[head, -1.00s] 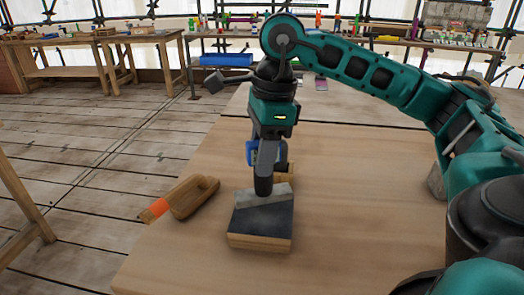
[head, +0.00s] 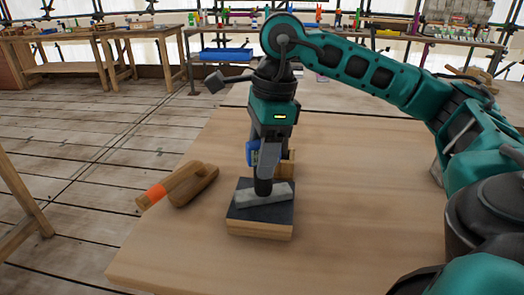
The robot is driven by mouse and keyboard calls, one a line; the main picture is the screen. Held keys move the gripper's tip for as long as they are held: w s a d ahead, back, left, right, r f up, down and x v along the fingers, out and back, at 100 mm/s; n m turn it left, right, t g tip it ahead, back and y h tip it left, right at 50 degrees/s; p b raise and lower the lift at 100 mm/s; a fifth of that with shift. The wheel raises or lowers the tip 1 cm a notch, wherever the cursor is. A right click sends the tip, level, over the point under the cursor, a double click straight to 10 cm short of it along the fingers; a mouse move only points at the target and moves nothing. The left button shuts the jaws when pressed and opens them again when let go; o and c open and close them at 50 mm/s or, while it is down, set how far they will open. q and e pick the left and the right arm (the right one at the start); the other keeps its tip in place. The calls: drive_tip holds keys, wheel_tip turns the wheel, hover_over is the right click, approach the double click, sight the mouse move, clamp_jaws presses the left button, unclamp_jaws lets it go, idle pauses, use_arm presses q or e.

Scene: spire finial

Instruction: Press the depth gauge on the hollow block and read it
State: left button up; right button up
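My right gripper (head: 263,186) points straight down over a dark-topped block with a wooden base (head: 262,229). A light grey slab (head: 279,193) lies slanted across the dark top, and the fingertips are at the slab, seemingly touching it. The fingers are seen edge-on, so their opening is unclear. A blue item (head: 252,152) shows beside the fingers; I cannot tell if it is the depth gauge or if it is held. A wooden block (head: 287,167) stands partly hidden behind the gripper. I cannot make out which piece is the hollow block, nor any reading. My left gripper is not in view.
A wooden tool with an orange band (head: 178,186) lies left of the dark-topped block, near the left edge of the table (head: 350,230). The tabletop in front and to the right is mostly clear. Benches with small items stand far behind.

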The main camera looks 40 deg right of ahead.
drive_tip(key=shift+o, duration=0.8)
drive_tip(key=r+p, duration=0.1)
drive_tip(key=r, duration=0.3)
drive_tip(key=d+r+p, duration=0.1)
drive_tip(key=r, duration=0.3)
drive_tip(key=r+p, duration=0.1)
drive_tip(key=r, duration=0.2)
drive_tip(key=shift+s+d+r+p, duration=0.3)
drive_tip(key=shift+s+r+p, duration=0.05)
drive_tip(key=shift+s+r, duration=0.05)
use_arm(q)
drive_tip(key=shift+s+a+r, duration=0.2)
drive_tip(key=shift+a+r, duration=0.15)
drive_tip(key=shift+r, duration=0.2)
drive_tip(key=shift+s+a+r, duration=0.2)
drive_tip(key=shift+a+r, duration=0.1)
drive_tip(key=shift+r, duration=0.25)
use_arm(e)
drive_tip(key=shift+s+r, duration=0.1)
drive_tip(key=shift+r, duration=0.35)
